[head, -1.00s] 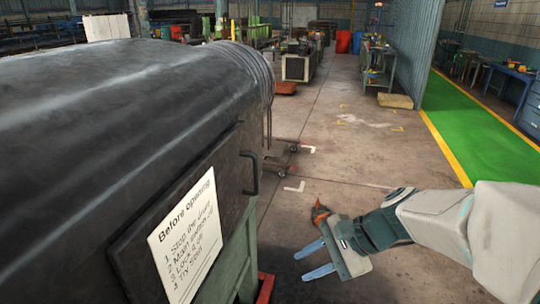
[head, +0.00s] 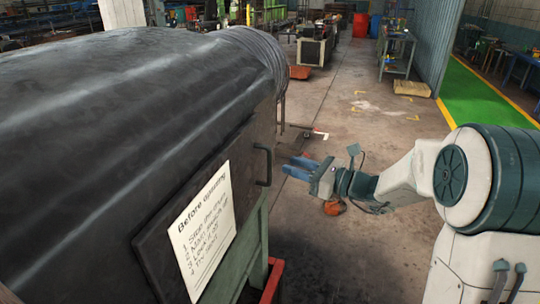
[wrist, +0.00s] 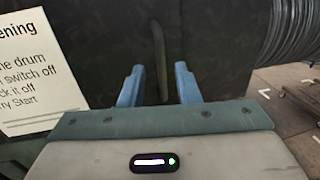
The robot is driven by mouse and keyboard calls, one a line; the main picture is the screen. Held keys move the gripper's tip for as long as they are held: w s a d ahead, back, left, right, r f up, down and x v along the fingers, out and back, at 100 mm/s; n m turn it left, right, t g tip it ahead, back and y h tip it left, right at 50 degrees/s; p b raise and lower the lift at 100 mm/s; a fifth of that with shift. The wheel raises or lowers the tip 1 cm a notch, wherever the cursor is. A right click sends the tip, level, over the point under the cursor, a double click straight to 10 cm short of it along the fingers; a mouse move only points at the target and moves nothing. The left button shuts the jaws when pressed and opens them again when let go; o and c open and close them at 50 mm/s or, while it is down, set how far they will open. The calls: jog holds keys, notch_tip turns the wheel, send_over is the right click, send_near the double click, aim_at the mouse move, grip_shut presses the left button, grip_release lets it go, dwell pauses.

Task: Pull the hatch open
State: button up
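The hatch (head: 150,250) is a dark flat panel on the side of the large black drum (head: 130,120). It looks shut. Its handle (head: 264,166) is a dark upright bar near the panel's right edge. In the wrist view the handle (wrist: 160,58) stands upright ahead, between the lines of the two blue fingers. My gripper (head: 298,167) is to the right of the handle in the head view, fingers pointing at it. In the wrist view my gripper (wrist: 160,85) is open, with a gap between its fingers. Whether the handle's lower end is between the fingertips is hard to tell.
A white "Before opening" sign (head: 203,230) is fixed to the hatch, left of the handle. Wire coils (head: 262,55) wrap the drum's far end. A green stand (head: 245,255) with a red foot (head: 272,282) is below.

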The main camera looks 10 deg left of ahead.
jog(key=p, duration=0.1)
send_over(270, 181)
jog(key=shift+w+a, duration=0.1)
jog(key=shift+w, duration=0.25)
grip_shut()
